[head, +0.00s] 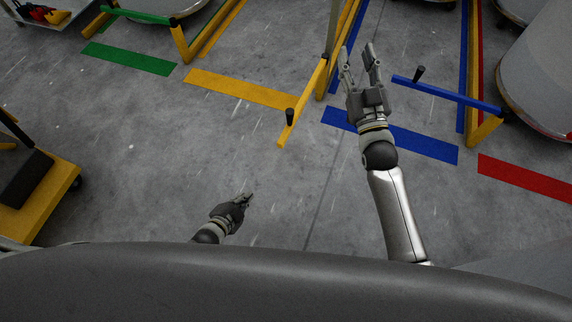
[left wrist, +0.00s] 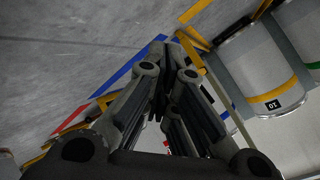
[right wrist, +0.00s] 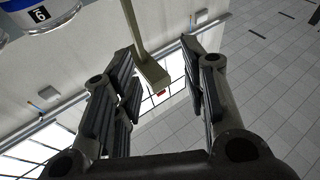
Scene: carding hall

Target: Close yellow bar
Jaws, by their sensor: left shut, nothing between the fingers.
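The yellow bar (head: 305,100) sticks out over the floor from its post (head: 331,35) in the head view, with a black knob (head: 290,117) near its free end. It lies at an angle to the yellow floor stripe (head: 240,88). My right gripper (head: 358,52) is open, right of the bar and post, pointing away from me. In the right wrist view, a dull yellow post or bar end (right wrist: 150,70) shows between the spread fingers; I cannot tell whether they touch it. My left gripper (head: 249,196) is shut and empty, low and nearer me, apart from the bar.
A blue bar (head: 445,95) with a black knob (head: 418,74) is just right of my right gripper. A green bar (head: 140,16) is at the upper left. A yellow cart (head: 55,200) stands at the left. Grey drums (head: 540,70) stand at the right. The middle floor is clear.

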